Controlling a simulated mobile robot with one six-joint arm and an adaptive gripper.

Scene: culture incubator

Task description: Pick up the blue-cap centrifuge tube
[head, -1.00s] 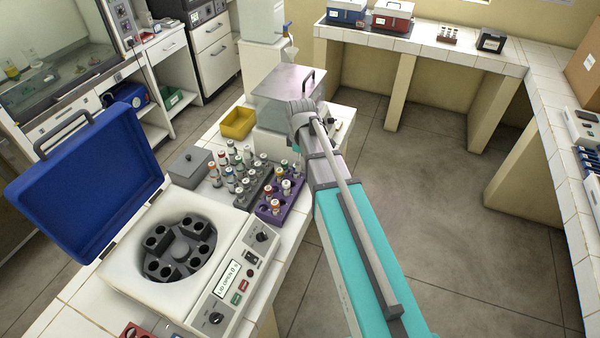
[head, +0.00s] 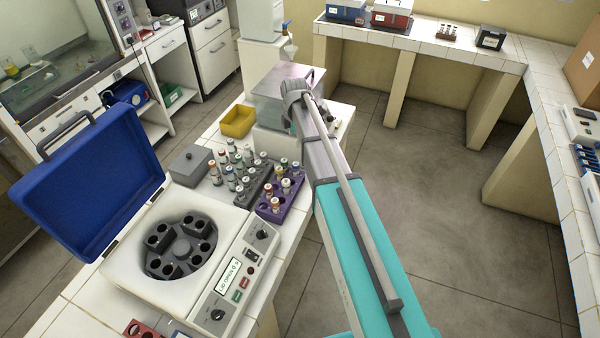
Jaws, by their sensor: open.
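Several capped tubes stand upright in a purple rack (head: 270,213) on the white tiled bench in the head view. More tubes stand in a grey rack (head: 252,193) just behind it to the left.
A centrifuge (head: 120,279) with its blue lid (head: 90,180) open stands front left. A grey box (head: 191,165) and a yellow bin (head: 238,121) lie behind it. A metal-topped device (head: 278,85) stands near my arm. The floor right of the bench is clear.

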